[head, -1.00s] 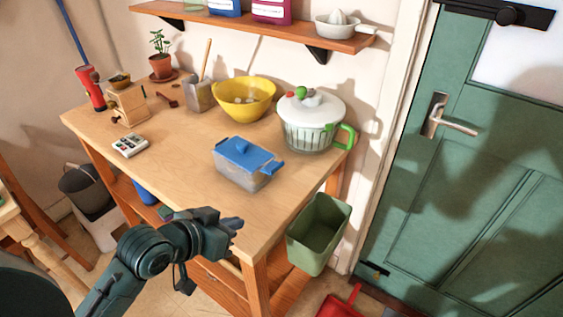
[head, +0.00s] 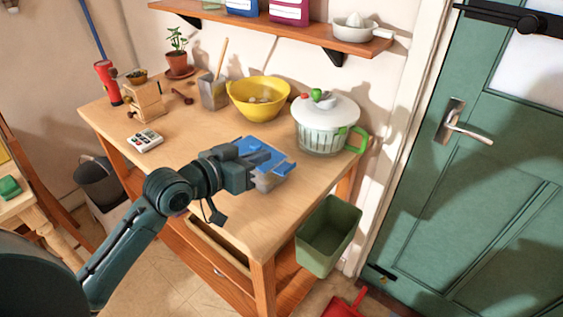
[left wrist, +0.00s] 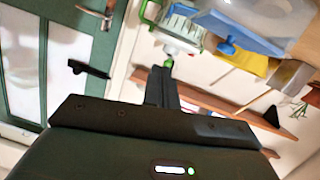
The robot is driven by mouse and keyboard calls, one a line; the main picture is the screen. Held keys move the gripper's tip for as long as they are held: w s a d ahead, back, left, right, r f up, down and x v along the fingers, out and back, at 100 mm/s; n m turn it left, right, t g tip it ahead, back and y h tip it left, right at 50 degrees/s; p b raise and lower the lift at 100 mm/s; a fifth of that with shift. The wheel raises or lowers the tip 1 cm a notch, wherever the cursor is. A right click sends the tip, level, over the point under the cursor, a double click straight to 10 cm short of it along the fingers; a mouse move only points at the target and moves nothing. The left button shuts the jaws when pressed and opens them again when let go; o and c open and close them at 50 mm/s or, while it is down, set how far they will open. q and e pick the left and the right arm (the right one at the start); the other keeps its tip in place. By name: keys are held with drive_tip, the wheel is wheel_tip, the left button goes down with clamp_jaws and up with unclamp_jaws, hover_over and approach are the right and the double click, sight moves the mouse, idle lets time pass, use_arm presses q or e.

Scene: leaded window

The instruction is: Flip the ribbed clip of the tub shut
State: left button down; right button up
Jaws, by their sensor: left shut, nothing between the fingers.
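The tub (head: 268,183) has a blue lid (head: 262,150) and stands near the front edge of the wooden table. A blue clip (head: 286,168) sticks out at the tub's right side in the head view; its ribs are too small to make out. My left gripper (head: 254,158) is shut and empty, and it hides much of the tub's front and left. Whether it touches the tub I cannot tell. In the left wrist view the shut fingers (left wrist: 160,88) show below the tub (left wrist: 228,22), apart from it in the picture. My right gripper is not in view.
A salad spinner (head: 325,125) with a green handle stands behind and right of the tub. A yellow bowl (head: 258,100) is at the back. A remote-like white box (head: 146,140) lies to the left. A green bin (head: 328,235) is beside the table. The table's front left is clear.

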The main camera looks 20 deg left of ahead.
use_arm(q)
hover_over(282, 172)
drive_tip(key=f, duration=0.1)
wheel_tip(282, 172, down, 3)
drive_tip(key=shift+w+a+r+p, duration=0.1)
drive_tip(key=shift+w+a+p, duration=0.05)
drive_tip(key=shift+p, duration=0.35)
drive_tip(key=shift+f, duration=0.9)
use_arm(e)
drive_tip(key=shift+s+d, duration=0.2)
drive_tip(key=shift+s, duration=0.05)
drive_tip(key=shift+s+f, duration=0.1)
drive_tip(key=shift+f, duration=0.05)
